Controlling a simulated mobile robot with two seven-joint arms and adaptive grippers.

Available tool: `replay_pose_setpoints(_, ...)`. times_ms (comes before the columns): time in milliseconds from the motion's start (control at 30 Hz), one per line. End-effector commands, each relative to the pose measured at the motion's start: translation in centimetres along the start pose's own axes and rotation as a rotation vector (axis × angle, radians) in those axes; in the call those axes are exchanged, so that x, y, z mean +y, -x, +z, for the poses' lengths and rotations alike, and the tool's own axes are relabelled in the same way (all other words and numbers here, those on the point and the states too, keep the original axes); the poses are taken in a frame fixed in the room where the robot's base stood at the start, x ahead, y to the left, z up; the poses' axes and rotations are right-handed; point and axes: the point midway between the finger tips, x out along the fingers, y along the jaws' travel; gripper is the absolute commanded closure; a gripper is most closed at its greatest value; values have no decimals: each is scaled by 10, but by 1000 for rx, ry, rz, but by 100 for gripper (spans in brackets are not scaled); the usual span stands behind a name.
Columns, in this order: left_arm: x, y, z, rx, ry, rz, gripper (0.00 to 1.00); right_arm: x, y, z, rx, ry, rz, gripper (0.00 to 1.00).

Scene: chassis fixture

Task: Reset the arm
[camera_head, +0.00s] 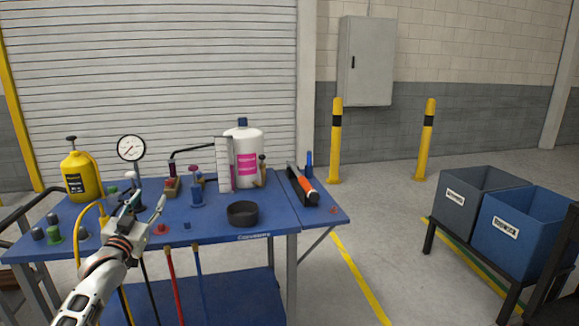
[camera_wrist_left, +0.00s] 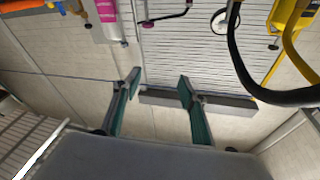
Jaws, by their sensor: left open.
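My left gripper (camera_head: 144,206) is over the left part of the blue workbench (camera_head: 281,214). My white left arm reaches up to it from the bottom left. In the left wrist view its two green-padded fingers (camera_wrist_left: 158,88) stand well apart with nothing between them. The gripper and arm hide part of the bench top and its front edge. My right arm and gripper are not in view.
A yellow sprayer (camera_head: 81,177) with a hose and a round gauge (camera_head: 131,148) stand near the gripper. A white bottle (camera_head: 245,160), a black bowl (camera_head: 243,213) and an orange-handled tool (camera_head: 303,185) are farther right. Grey (camera_head: 461,214) and blue (camera_head: 514,244) bins stand right.

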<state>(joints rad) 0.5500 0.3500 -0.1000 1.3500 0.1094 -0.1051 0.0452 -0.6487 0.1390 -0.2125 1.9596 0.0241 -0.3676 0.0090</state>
Motion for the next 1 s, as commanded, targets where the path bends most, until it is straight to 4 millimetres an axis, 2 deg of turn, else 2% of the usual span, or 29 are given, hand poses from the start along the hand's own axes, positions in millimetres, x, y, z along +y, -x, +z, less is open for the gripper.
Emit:
replay_pose_setpoints(100, -5, 2, 30, -120, -135, -11, 58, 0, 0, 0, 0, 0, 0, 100)
replay_pose_setpoints(233, -15, 7, 59, -243, -269, -26, 58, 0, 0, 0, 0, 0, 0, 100)
replay_pose_setpoints(300, 9, 27, 82, -258, -252, 7, 58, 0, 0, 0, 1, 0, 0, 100)
replay_pose_setpoints(467, 48, 69, 122, -300, -236, 63, 58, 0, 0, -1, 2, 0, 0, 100)
replay_pose_setpoints(567, 76, 103, 148, -333, -223, 103, 58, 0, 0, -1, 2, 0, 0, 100)
replay_pose_setpoints(667, 109, 148, 179, -376, -203, 151, 58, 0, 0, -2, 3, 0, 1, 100)
replay_pose_setpoints(767, 146, 206, 208, -427, -173, 205, 58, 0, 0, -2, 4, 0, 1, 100)
replay_pose_setpoints(800, 160, 231, 218, -448, -160, 226, 58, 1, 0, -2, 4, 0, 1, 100)
replay_pose_setpoints(867, 180, 268, 231, -480, -139, 255, 58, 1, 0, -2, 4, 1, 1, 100)
replay_pose_setpoints(1000, 221, 358, 250, -558, -82, 317, 58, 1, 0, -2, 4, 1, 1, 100)
